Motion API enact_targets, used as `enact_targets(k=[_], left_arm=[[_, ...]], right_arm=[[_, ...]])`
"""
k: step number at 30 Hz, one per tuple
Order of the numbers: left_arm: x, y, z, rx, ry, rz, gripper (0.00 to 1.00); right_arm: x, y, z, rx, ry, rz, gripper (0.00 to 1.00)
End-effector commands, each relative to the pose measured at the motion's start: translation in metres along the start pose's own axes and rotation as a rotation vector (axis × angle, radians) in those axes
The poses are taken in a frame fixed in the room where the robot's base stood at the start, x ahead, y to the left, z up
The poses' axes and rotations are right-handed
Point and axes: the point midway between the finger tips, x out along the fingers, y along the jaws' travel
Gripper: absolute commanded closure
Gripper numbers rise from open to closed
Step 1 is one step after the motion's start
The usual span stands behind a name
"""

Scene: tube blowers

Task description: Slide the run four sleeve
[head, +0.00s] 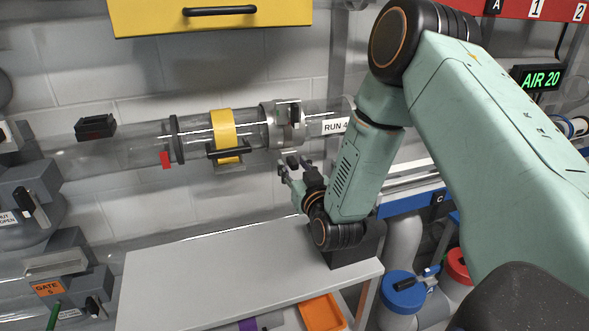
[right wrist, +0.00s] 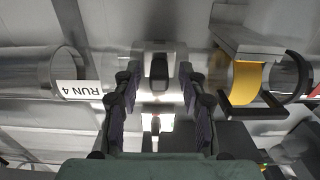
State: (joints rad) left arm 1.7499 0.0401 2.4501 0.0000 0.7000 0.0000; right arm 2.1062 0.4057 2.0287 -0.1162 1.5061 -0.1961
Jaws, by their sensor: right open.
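The run four tube (head: 140,150) is clear and runs level along the wall, with a "RUN 4" label (head: 335,126) at its right. A grey metal collar (head: 270,128) with a dark knob sits around it left of the label. Further left are a yellow band (head: 224,125) with a black bracket and a dark ring (head: 176,140). I cannot tell which part is the sleeve. My right gripper (head: 290,165) is open and empty just below the collar. In the right wrist view its fingers (right wrist: 158,80) stand either side of the dark knob (right wrist: 158,66), apparently apart from it. My left gripper is out of view.
A grey bench top (head: 210,270) lies below, with an orange tray (head: 322,312) at its front. A yellow cabinet (head: 160,18) hangs above the tube. Gate units (head: 65,265) stand at left, and blue-lidded (head: 402,290) and red-lidded canisters at lower right.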

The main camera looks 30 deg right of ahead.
Motion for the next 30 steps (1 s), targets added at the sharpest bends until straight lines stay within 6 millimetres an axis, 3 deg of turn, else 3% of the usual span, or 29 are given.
enact_targets(k=[8,22,30], left_arm=[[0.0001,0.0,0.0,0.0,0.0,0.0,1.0],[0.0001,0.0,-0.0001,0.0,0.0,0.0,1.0],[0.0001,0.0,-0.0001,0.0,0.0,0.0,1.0]], right_arm=[[0.0028,0.0003,-0.0005,0.0,0.0,0.0,0.58],[0.0023,0.0001,-0.0001,0.0,0.0,-0.001,0.98],[0.0021,0.0001,0.0,0.0,-0.001,0.0,1.0]])
